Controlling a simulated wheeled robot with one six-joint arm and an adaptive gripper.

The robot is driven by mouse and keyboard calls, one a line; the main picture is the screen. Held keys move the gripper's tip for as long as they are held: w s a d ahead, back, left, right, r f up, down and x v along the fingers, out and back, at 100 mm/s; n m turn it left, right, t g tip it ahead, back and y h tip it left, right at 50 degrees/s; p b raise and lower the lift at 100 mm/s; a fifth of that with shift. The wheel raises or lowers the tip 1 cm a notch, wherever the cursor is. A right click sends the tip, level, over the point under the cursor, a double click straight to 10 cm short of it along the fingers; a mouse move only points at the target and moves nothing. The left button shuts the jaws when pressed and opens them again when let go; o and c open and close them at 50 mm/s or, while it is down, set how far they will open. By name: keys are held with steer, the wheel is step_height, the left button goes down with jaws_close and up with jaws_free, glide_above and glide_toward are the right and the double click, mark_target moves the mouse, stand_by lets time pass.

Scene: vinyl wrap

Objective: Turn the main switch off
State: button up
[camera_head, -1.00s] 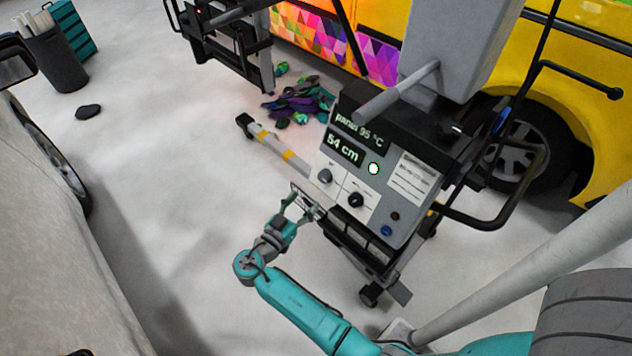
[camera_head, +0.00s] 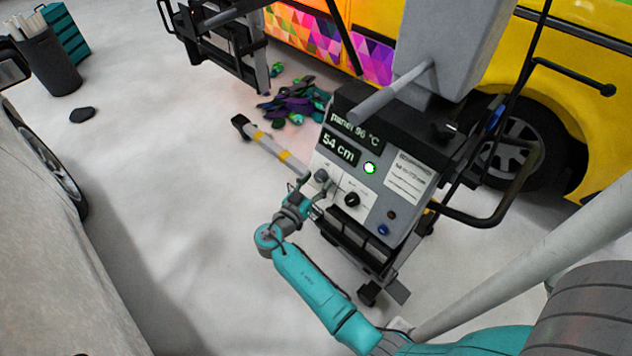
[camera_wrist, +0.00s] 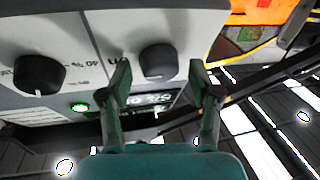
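The control panel (camera_head: 375,165) stands tilted at the front of a wheeled unit. A round lamp (camera_head: 369,168) glows green, and the displays read "panel 96 °C" and "54 cm". My gripper (camera_head: 310,193) is at the panel's left edge by the grey knob. I see no clear contact. The black knob (camera_wrist: 40,75) lies left of the fingers.
A blue button (camera_head: 383,230) and a small dark red one (camera_head: 391,214) sit low on the panel. A striped leg (camera_head: 272,143) extends left of it.

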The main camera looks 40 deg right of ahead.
steer(key=c, duration=0.9)
steer(key=shift+o, duration=0.2)
steer(key=shift+n+t, duration=0.3)
steer(key=shift+n, duration=0.1)
steer(key=n+y, duration=0.1)
steer(key=n, duration=0.1)
steer(key=n+t, duration=0.1)
steer(key=n, duration=0.1)
steer(key=shift+s+d+r+n+y, duration=0.1)
steer(key=shift+s+r+n+y, duration=0.1)
steer(key=shift+n+y, duration=0.15)
steer(key=n+y, duration=0.1)
steer(key=n, duration=0.1)
steer(key=n+t+y, duration=0.1)
steer(key=n, duration=0.2)
steer(key=shift+r, duration=0.15)
steer(key=n, duration=0.1)
steer(key=n+y, duration=0.1)
steer(key=n, duration=0.1)
steer(key=n+y, duration=0.1)
steer(key=n, duration=0.1)
steer(key=shift+d+r+g, duration=0.15)
steer(key=shift+r+g, duration=0.1)
steer(key=shift+g, duration=0.05)
steer(key=shift+w+n+g+y, duration=0.1)
steer(key=shift+n+g+y, duration=0.55)
steer(key=shift+n, duration=0.9)
